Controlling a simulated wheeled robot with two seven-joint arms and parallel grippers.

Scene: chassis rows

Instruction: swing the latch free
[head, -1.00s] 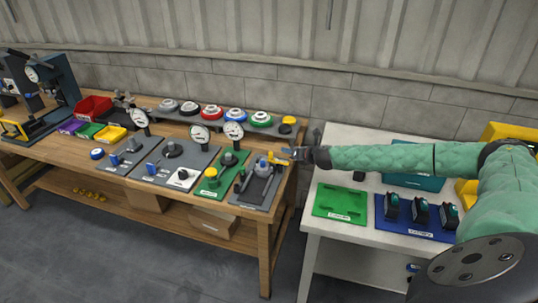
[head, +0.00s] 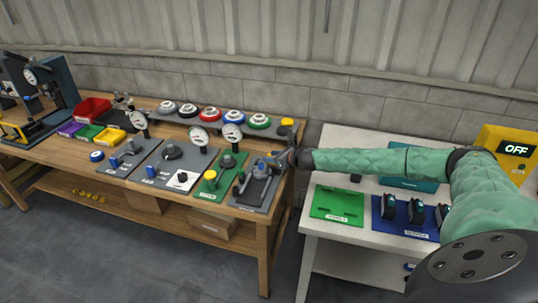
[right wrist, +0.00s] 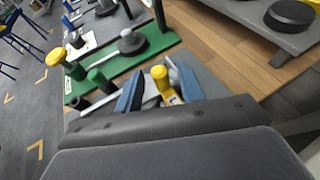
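The grey fixture plate (head: 249,202) lies at the right end of the wooden bench in the head view. My right gripper (head: 270,163) is over the plate's right rear part and hides the latch there. In the right wrist view, the latch's yellow handle (right wrist: 163,82) stands between the two blue fingers of my right gripper (right wrist: 159,93). My left gripper is not in view.
A green plate (head: 209,185) with a gauge and a yellow-topped knob is close on the left. A raised grey shelf with coloured round parts (head: 210,115) runs behind. A white table (head: 315,225) with green and blue trays stands to the right, past a gap.

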